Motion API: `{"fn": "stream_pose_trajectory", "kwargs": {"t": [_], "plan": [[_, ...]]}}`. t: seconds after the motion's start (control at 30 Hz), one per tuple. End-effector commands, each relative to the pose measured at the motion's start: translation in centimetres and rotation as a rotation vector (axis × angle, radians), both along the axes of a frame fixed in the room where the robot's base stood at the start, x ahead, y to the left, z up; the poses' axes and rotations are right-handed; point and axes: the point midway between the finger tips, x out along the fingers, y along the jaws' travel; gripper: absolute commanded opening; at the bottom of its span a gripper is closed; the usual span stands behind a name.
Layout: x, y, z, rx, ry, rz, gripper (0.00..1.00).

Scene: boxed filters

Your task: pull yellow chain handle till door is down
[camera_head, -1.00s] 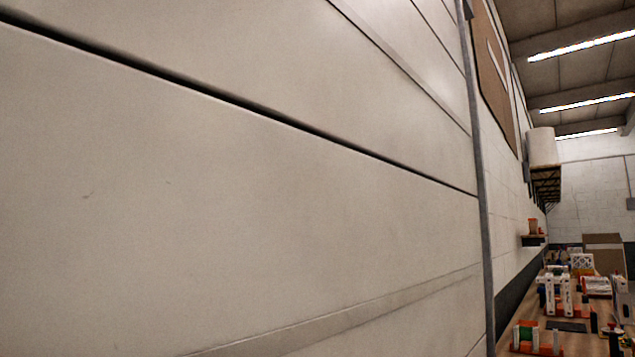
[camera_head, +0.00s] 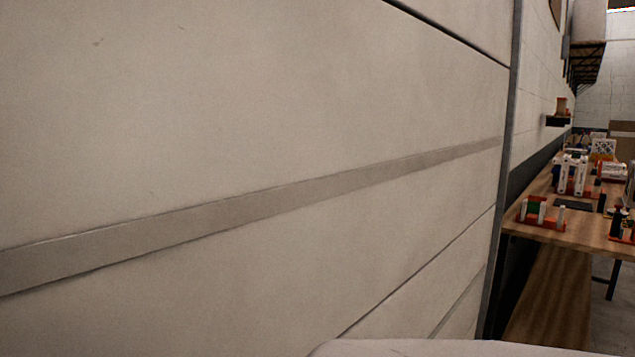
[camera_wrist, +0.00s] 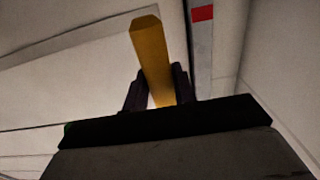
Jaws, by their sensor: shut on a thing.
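The yellow handle (camera_wrist: 151,52) stands between the two dark fingers of my gripper (camera_wrist: 158,88) in the wrist view. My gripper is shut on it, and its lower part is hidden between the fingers. The chain itself is not visible. The pale panelled door (camera_head: 250,120) fills most of the head view, with a grey horizontal strip across it. Its bottom edge is out of view. My gripper and the handle are not in the head view.
A grey vertical rail (camera_head: 507,160) runs along the door's right edge. Beyond it, a wooden table (camera_head: 560,236) carries several small items. A small shelf (camera_head: 558,121) is on the wall. A red mark (camera_wrist: 203,13) shows on a grey post in the wrist view.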

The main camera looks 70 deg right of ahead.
Motion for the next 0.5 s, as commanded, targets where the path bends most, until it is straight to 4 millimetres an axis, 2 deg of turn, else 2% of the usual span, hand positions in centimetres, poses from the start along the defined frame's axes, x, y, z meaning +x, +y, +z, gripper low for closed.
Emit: {"fn": "stream_pose_trajectory", "kwargs": {"t": [0.03,0.1,0.5], "plan": [[0.0,0.0,1.8,0.002,0.001,0.0,0.0],[0.0,0.0,3.4,0.002,0.001,-0.001,0.0],[0.0,0.0,11.3,0.001,0.001,0.0,0.0]]}}
